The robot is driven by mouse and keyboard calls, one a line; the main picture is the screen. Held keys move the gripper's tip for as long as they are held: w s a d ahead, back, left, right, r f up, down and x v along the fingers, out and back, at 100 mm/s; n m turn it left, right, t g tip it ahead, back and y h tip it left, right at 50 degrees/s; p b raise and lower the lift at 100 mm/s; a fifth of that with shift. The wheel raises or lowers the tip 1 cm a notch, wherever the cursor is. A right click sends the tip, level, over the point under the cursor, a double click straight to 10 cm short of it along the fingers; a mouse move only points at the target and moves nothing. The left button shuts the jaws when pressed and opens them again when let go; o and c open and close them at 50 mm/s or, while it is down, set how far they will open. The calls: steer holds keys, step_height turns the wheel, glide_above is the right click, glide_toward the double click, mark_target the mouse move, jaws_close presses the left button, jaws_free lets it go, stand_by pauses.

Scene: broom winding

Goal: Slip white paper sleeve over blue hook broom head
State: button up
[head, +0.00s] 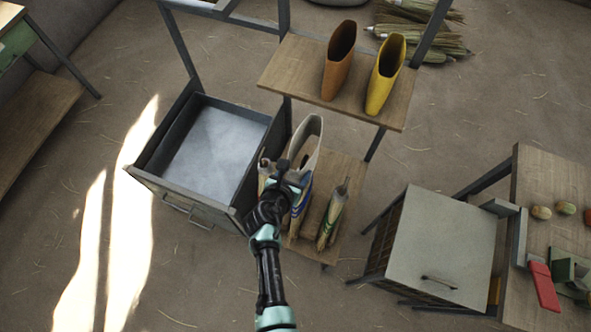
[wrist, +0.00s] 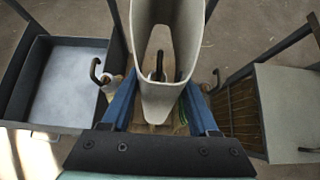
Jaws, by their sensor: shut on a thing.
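The white paper sleeve (head: 311,132) is upright, its open mouth facing up, over the low wooden shelf. My gripper (head: 297,178) is shut on it; in the wrist view its blue fingers press the white sleeve (wrist: 162,106) from both sides. A dark hook (wrist: 159,66) shows inside the sleeve's opening, so the sleeve is over or around that broom's top; how far down it reaches is hidden. Blue bands show just below my gripper in the head view. Another broom (head: 333,214) with a hook stands to the right, and a third hook (wrist: 96,71) shows at the left.
An orange sleeve (head: 339,62) and a yellow sleeve (head: 386,76) stand on the upper shelf (head: 290,70). An open grey drawer (head: 150,178) is close at the left. A grey-topped cabinet (head: 440,235) stands at the right. More brooms (head: 420,40) lie on the floor behind.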

steer(key=shift+f+b, duration=1.05)
steer(key=shift+f, duration=0.35)
steer(key=b, duration=0.8)
glide_above(295, 211)
step_height(295, 211, down, 9)
steer(key=shift+w, duration=0.15)
steer(key=shift+d, duration=0.1)
steer(key=shift+f+b, duration=5.75)
steer(key=shift+f, duration=0.75)
steer(key=shift+f, duration=0.1)
steer(key=shift+f+b, duration=5)
steer(key=shift+f, duration=0.3)
